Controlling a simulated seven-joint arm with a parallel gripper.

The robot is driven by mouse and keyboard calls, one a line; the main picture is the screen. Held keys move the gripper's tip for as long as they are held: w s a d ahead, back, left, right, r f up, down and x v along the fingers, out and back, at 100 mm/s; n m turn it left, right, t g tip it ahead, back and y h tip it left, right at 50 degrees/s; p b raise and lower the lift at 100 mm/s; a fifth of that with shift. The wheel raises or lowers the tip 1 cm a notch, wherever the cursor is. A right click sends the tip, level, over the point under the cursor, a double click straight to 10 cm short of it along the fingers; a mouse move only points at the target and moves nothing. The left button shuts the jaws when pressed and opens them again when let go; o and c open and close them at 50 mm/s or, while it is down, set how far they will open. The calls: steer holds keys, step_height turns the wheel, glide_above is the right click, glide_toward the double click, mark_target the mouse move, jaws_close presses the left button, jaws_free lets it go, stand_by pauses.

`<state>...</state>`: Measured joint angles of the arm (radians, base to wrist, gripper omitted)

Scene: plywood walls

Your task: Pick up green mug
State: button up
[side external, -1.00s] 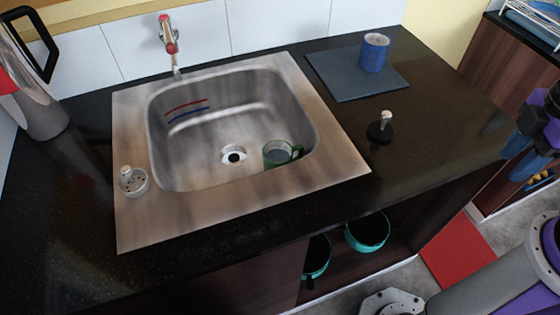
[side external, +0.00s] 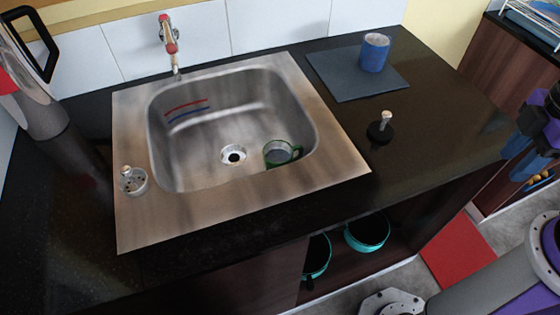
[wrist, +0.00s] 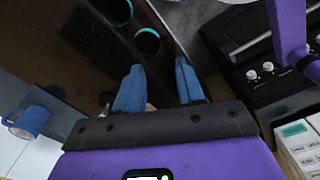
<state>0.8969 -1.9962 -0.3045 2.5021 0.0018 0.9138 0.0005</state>
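The green mug (side external: 278,153) sits inside the sink basin, near its front right corner, with its handle toward the right. I cannot make it out in the wrist view. My gripper (side external: 524,155) is at the right edge of the side view, beyond the counter's right end and far from the mug. In the wrist view its two blue fingers (wrist: 158,86) stand apart with nothing held between them.
A blue mug (side external: 374,55) stands on a dark blue mat (side external: 345,83). A black stopper (side external: 380,130) stands right of the sink (side external: 135,215); a drain strainer (side external: 133,182) lies on its left rim. The faucet (side external: 170,40) is behind. Teal pots (side external: 368,232) sit below the counter.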

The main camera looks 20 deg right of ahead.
steer(key=shift+o, duration=0.4)
steer(key=m+g, duration=0.2)
steer(key=m, duration=2.8)
glide_above(300, 145)
steer(key=w, duration=0.1)
step_height(300, 145, down, 17)
steer(key=shift+h, duration=0.3)
steer(key=shift+s+f, duration=0.15)
steer(key=shift+f, duration=1.2)
steer(key=shift+s+f, duration=0.1)
steer(key=shift+f, duration=1.2)
